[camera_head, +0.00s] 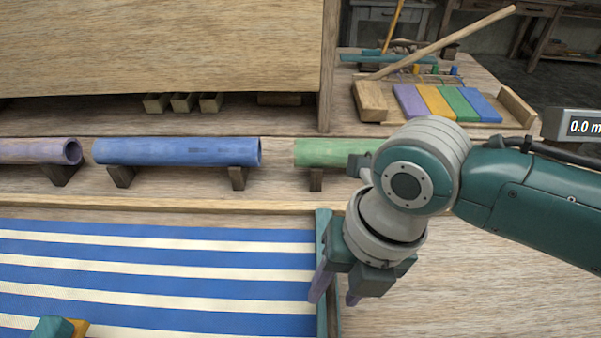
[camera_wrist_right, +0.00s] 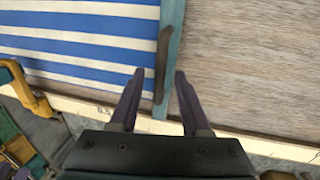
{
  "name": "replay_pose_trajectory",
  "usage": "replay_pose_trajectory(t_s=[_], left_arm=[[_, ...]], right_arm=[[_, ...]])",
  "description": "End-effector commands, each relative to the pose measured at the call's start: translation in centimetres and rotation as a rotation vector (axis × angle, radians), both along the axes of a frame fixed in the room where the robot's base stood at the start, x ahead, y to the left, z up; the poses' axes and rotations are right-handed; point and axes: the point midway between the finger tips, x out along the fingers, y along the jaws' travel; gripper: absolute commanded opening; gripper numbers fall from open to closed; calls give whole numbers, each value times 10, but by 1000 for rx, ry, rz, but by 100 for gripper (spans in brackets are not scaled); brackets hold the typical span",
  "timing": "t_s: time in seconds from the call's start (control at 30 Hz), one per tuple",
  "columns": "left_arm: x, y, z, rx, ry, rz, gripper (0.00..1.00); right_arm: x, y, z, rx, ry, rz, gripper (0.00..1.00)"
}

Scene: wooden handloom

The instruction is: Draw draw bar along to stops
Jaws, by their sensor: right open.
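The teal draw bar (camera_head: 324,225) runs along the right edge of the blue-and-white striped cloth (camera_head: 150,265). It also shows in the right wrist view (camera_wrist_right: 174,30), with a dark curved handle (camera_wrist_right: 162,65) on its left side. My right gripper (camera_head: 335,292) is over the near part of the bar, its purple fingers pointing down. In the right wrist view the open fingers (camera_wrist_right: 160,73) appear on either side of the handle; I cannot tell whether they touch it. A teal-and-yellow part at the lower left of the head view may be my left gripper; its jaws cannot be made out.
Blue (camera_head: 175,152), green (camera_head: 330,153) and purple (camera_head: 38,151) tubes rest on wooden supports behind the cloth. Bare wooden tabletop (camera_head: 470,285) lies right of the bar.

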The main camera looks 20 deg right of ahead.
Motion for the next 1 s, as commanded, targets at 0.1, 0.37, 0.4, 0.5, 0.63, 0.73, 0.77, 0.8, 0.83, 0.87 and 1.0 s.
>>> replay_pose_trajectory(t_s=[0.1, 0.37, 0.4, 0.5, 0.63, 0.73, 0.77, 0.8, 0.83, 0.87, 1.0], left_arm=[[0, 0, 0, -1, 1, 0, 50], [0, -2, 0, -6, 1, 3, 50], [0, -2, 0, -7, 1, 4, 50], [0, -3, 0, -10, 1, 5, 50], [0, -3, 0, -11, 2, 6, 50], [0, -3, 0, -11, 2, 6, 50], [0, -3, 0, -11, 2, 6, 50], [0, -3, 0, -11, 2, 6, 50], [0, -3, 0, -11, 2, 5, 50], [0, -3, 0, -11, 2, 5, 50], [0, -3, 0, -10, 1, 4, 50]], right_arm=[[0, 0, 0, 0, 0, 0, 46], [0, 0, 1, 0, 0, -1, 17], [0, 0, 1, 0, 0, -1, 12], [0, 0, 0, 0, 0, -1, 1], [0, 0, 0, 0, 0, -1, 0], [0, 0, 1, 0, 0, -1, 0], [0, 0, 1, 0, 0, -1, 0], [0, 0, 1, 0, 0, -1, 0], [0, 0, 1, 0, 0, -1, 0], [0, 0, 1, 0, 0, -1, 0], [0, 0, 1, 0, 0, -1, 0]])
